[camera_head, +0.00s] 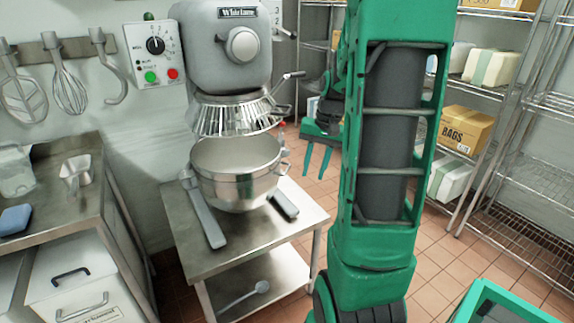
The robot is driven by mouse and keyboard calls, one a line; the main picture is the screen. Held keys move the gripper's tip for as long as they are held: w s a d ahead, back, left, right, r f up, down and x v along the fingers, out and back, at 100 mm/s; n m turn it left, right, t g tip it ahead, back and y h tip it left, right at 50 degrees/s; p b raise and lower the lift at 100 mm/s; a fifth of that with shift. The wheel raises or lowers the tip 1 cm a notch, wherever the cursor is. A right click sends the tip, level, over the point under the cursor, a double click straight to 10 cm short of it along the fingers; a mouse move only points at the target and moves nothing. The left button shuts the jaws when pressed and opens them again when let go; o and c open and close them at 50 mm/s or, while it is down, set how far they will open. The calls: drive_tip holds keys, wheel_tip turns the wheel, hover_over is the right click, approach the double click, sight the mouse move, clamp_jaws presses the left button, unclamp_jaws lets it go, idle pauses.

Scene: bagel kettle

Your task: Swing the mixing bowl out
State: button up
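The steel mixing bowl (237,172) sits between the grey base arms of the stand mixer (224,55), on a steel table (190,237). The wire bowl guard (236,116) is above the bowl, under the mixer head. A bracket or handle shows at the bowl's right rim. My gripper (317,160) is to the right of the mixer, behind my green arm, with its two green fingers pointing down. The fingers are apart with nothing seen between them. They are clear of the bowl in the picture. Part of my gripper is hidden by my arm.
A control box (156,53) and hanging mixer tools (68,85) are on the left wall. A steel counter (85,190) with a blue sponge (14,219) stands at the left. Wire shelves (530,170) with a BAGS box (464,130) stand at the right. Tiled floor (440,265) is open between.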

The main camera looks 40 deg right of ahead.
drive_tip(key=w+d+f+m+t, duration=0.15)
drive_tip(key=w+d+f, duration=0.35)
drive_tip(key=d, duration=0.5)
drive_tip(key=w+a+f, duration=0.1)
drive_tip(key=w+a, duration=0.5)
drive_tip(key=w, duration=0.4)
drive_tip(key=shift+f, duration=0.4)
drive_tip(key=shift+m+g, duration=0.25)
clamp_jaws()
